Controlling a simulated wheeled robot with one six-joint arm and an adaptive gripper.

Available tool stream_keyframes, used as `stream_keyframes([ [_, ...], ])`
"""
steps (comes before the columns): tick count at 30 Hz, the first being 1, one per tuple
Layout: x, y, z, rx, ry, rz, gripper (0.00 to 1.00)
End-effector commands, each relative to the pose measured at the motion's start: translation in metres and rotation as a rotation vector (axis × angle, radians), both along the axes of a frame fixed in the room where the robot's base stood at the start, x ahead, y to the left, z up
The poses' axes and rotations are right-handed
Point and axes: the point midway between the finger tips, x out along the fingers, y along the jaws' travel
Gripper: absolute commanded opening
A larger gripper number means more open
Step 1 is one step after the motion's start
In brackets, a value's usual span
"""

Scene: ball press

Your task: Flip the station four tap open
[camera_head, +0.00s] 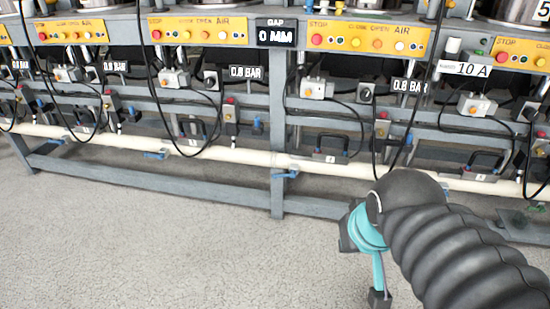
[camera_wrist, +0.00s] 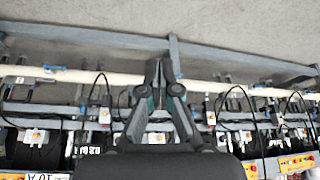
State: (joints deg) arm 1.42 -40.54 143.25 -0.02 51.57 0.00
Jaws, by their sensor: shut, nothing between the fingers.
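A pale pipe (camera_head: 225,153) runs low along the press stand, with blue tap handles on it. One blue handle (camera_head: 287,174) is by the middle post, another (camera_head: 155,155) is left of it, and a third (camera_head: 55,141) is farther left. I cannot read which station each belongs to. The wrist view is upside down and shows the pipe (camera_wrist: 100,77) and a blue handle (camera_wrist: 50,68) at left. My gripper (camera_wrist: 158,65) is shut and empty, its tips in front of the pipe in that picture. Contact cannot be seen. My arm hides the pipe at right.
The grey steel frame has a low rail (camera_head: 150,188) and a middle post (camera_head: 278,130). Black cables (camera_head: 155,85) hang in loops before the pipe. Yellow button panels (camera_head: 198,31) line the top. The speckled floor (camera_head: 130,245) in front is clear.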

Motion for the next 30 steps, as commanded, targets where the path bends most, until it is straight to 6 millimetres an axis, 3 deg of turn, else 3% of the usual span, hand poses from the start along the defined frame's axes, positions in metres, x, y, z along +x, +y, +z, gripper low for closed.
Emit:
stream_keyframes([
  [7, 0.025, -0.015, -0.039, 0.021, 0.193, -0.064, 0.0],
  [17, 0.074, -0.017, -0.084, 0.183, 0.397, -0.211, 0.0],
  [30, 0.152, -0.011, -0.158, 0.528, 0.641, -0.652, 0.0],
])
